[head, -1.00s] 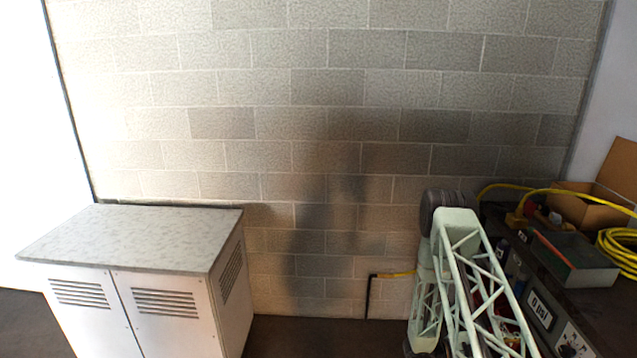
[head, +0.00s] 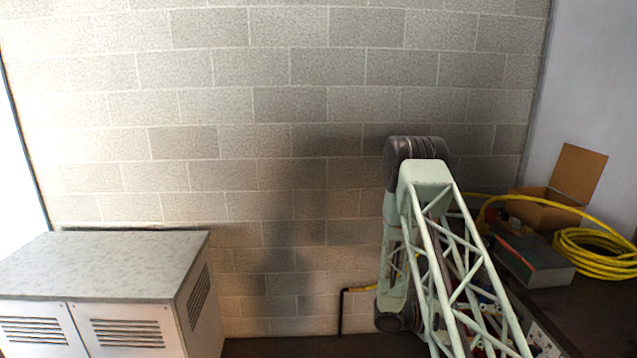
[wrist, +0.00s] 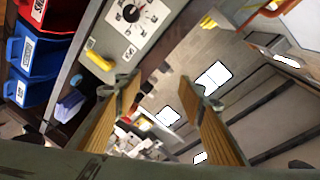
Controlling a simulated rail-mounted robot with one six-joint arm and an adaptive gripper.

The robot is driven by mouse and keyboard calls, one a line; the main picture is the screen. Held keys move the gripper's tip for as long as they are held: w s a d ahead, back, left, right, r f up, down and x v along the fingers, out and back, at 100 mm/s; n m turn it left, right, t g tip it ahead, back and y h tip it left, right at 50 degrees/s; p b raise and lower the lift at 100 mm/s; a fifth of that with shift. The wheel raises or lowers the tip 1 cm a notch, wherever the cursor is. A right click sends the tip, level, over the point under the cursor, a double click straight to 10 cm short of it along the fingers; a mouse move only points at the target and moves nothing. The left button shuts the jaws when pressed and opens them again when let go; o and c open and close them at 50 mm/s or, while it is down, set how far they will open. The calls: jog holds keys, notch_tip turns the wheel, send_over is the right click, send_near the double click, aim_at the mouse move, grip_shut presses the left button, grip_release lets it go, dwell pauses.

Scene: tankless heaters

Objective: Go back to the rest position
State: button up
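My gripper (wrist: 160,92) shows in the wrist view, its two ribbed fingers spread well apart with nothing between them. The fingers point upward in that picture, towards a tilted view of the room with bright ceiling panels (wrist: 212,77). In the head view my pale green lattice arm stands folded at the lower right, in front of the block wall (head: 290,110). My gripper does not show in the head view.
A grey-topped white cabinet (head: 110,262) stands at the lower left. A dark bench (head: 592,310) at the right holds a cardboard box (head: 552,205), a coiled yellow hose (head: 597,252) and a grey case (head: 533,262). Blue bins (wrist: 33,55) show in the wrist view.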

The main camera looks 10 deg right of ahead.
jog(key=s+a+r+m+y, duration=0.4)
jog(key=s+a+r+m, duration=0.2)
jog(key=a+r+m, duration=0.45)
jog(key=s+a+r+m+y, duration=0.3)
jog(key=s+a+r+m, duration=0.4)
jog(key=r, duration=0.7)
jog(key=s+a+r+m+t+y, duration=0.3)
jog(key=s+a+r+m, duration=0.1)
jog(key=a+m, duration=0.3)
jog(key=s+a+r+m+t+y+b, duration=0.1)
jog(key=s+a+r+m+t+y, duration=0.2)
jog(key=a, duration=0.9)
jog(key=s+a+r+m+t+y, duration=0.2)
jog(key=s+a+r+m+t, duration=0.2)
jog(key=s+a+m, duration=0.4)
jog(key=shift+s+a+r+m+y+b, duration=0.3)
jog(key=shift+a+r+m+y, duration=0.15)
jog(key=shift+a+m, duration=0.85)
jog(key=shift+d, duration=0.15)
jog(key=shift+f, duration=0.1)
notch_tip(320, 180, down, 13)
jog(key=b, duration=1.3)
